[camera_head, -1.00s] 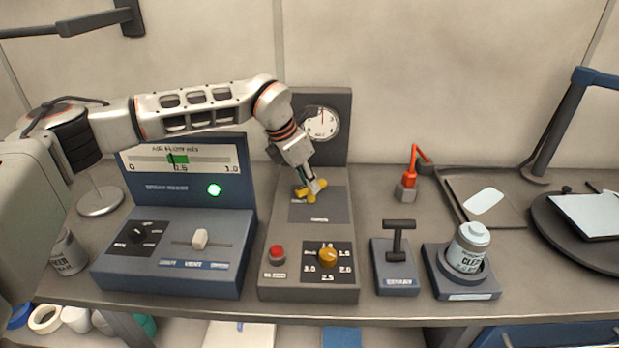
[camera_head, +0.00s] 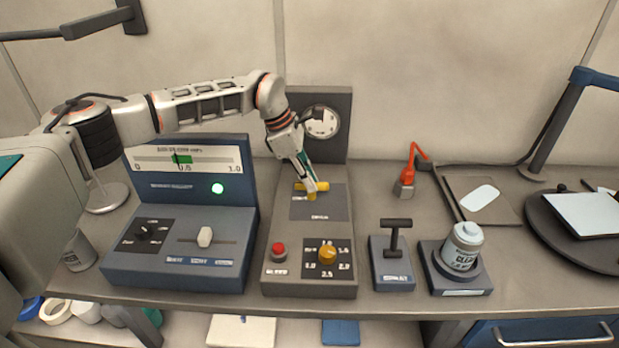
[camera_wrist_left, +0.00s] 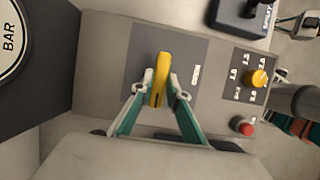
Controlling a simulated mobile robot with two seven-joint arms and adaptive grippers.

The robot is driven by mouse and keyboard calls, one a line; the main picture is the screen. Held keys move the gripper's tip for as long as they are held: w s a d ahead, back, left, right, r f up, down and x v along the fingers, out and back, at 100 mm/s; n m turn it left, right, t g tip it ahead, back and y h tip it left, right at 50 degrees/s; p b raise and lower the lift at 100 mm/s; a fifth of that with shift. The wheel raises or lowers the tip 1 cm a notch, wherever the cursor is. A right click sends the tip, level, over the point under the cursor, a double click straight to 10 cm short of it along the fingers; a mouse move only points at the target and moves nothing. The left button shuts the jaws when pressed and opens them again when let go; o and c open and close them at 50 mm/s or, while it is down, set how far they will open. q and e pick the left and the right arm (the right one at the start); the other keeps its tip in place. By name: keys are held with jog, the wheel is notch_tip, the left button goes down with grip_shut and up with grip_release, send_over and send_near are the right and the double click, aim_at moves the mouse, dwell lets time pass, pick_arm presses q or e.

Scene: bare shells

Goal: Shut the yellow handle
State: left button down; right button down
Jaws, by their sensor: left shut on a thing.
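The yellow handle (camera_head: 313,187) is on the dark plate of the grey middle console (camera_head: 280,225), below a round dial. In the head view it lies about crosswise, partly covered by my gripper. My left gripper (camera_head: 310,190) reaches down to it from the upper left. In the left wrist view the yellow handle (camera_wrist_left: 161,80) stands between the two fingertips of my left gripper (camera_wrist_left: 160,92), and they are shut on it. A printed label beside the handle is too small to read.
On the same console sit a red button (camera_head: 278,252) and an orange-yellow knob (camera_head: 327,253). A blue slider panel (camera_head: 180,250) stands to the left. A black T-lever box (camera_head: 393,276) and a can on a stand (camera_head: 463,247) stand to the right.

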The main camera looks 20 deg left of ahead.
pick_arm(q)
jog(key=shift+r, duration=0.1)
dwell(0.3)
jog(key=c, duration=2)
grip_release()
jog(key=shift+o, duration=0.2)
jog(key=v, duration=1.2)
jog(key=shift+s, duration=0.1)
